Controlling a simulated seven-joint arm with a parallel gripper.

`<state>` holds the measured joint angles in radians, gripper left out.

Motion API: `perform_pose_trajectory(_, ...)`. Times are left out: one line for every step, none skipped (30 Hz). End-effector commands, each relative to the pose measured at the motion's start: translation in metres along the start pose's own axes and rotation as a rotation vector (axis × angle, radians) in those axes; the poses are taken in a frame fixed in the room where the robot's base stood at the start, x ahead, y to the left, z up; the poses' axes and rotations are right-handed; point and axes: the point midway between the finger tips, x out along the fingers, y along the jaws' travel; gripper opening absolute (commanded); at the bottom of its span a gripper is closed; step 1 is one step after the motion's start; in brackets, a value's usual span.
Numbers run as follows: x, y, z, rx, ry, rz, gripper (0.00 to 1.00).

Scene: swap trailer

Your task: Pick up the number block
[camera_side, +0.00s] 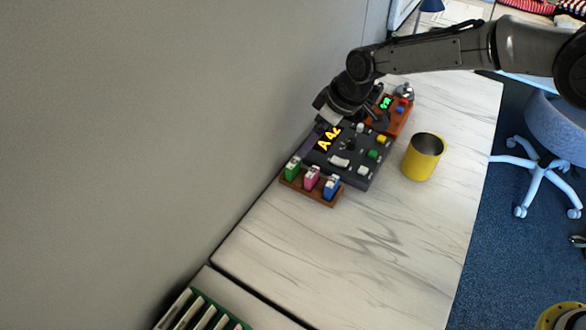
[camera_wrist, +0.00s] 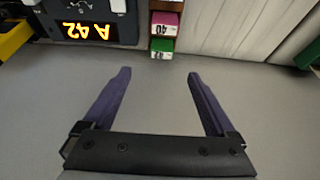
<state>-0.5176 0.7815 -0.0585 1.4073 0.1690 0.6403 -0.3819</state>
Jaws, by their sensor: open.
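Three number blocks, green (camera_side: 292,168), pink (camera_side: 312,177) and blue (camera_side: 331,186), stand in a row on a brown wooden rack (camera_side: 316,194) in the side view. The green block (camera_wrist: 161,46) and pink block (camera_wrist: 164,24) show at the top of the wrist view with white number labels; the blue one is not clear there.
A dark control panel (camera_side: 351,173) with a lit "A 42" display (camera_wrist: 88,32) stands next to the rack. Behind it is an orange box (camera_side: 391,122) with a green display. A yellow mug (camera_side: 424,160) stands to the right. A grey wall borders the left; the front counter (camera_side: 350,260) is clear.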

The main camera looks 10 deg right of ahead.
Motion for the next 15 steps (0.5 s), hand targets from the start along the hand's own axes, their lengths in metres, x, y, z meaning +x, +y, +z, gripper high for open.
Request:
perform_pose_trajectory(0.005,-0.003,-0.001,-0.004,0.0,-0.002,0.91)
perform_pose_trajectory(0.009,-0.003,-0.001,-0.004,0.0,-0.002,0.91)
perform_pose_trajectory(0.015,-0.003,-0.001,-0.004,0.0,-0.002,0.91)
perform_pose_trajectory(0.021,-0.003,0.0,-0.004,-0.001,-0.002,0.91)
perform_pose_trajectory(0.026,-0.003,0.0,-0.004,-0.002,-0.002,0.91)
perform_pose_trajectory(0.035,-0.003,0.0,-0.003,-0.002,-0.002,0.91)
perform_pose_trajectory(0.04,-0.002,0.0,-0.003,-0.001,-0.002,0.91)
perform_pose_trajectory(0.046,-0.002,0.0,-0.003,-0.001,-0.002,0.91)
perform_pose_trajectory(0.053,-0.002,-0.001,-0.003,0.0,-0.001,0.91)
perform_pose_trajectory(0.058,-0.002,0.0,-0.003,0.0,-0.001,0.91)
perform_pose_trajectory(0.062,-0.002,-0.001,-0.004,0.001,-0.001,0.91)
perform_pose_trajectory(0.068,-0.002,-0.001,-0.003,0.0,-0.001,0.91)
perform_pose_trajectory(0.072,-0.002,-0.001,-0.004,0.001,-0.001,0.91)
perform_pose_trajectory(0.074,-0.002,-0.001,-0.003,0.002,-0.001,0.91)
perform_pose_trajectory(0.078,-0.002,-0.001,-0.003,0.002,-0.001,0.91)
